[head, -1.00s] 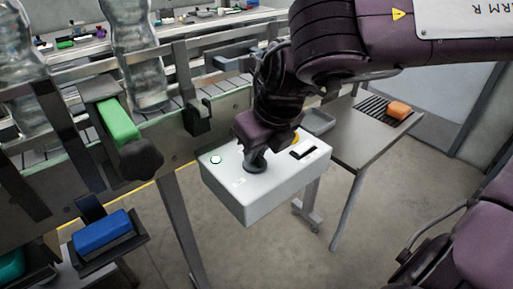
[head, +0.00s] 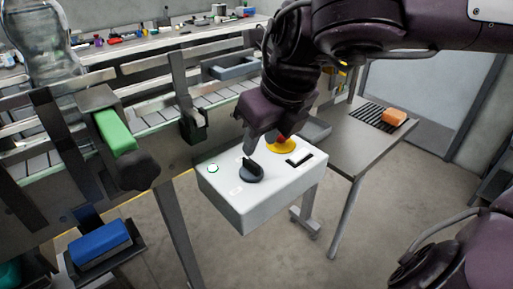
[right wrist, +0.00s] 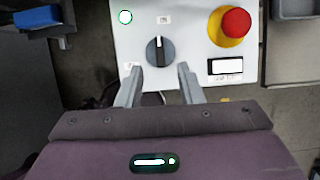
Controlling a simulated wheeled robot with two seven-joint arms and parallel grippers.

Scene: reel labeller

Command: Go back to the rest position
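My right gripper (head: 261,141) hangs above the white control box (head: 240,207), just over its black rotary knob (head: 251,171). It is clear of the knob. In the right wrist view the right gripper (right wrist: 159,85) has its two fingers spread with nothing between them, and the knob (right wrist: 160,52) lies beyond the fingertips with its pointer upright in the picture. A green-ringed light (right wrist: 125,17) is lit on the box. The red stop button (right wrist: 236,22) sits on a yellow base. My left gripper is not in view.
A conveyor with rails (head: 155,117) and a clear bottle (head: 40,45) runs behind the box. A green block (head: 115,132) and a blue block (head: 100,242) are at left. An orange block (head: 394,117) lies on the side table (head: 355,144). The floor in front is clear.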

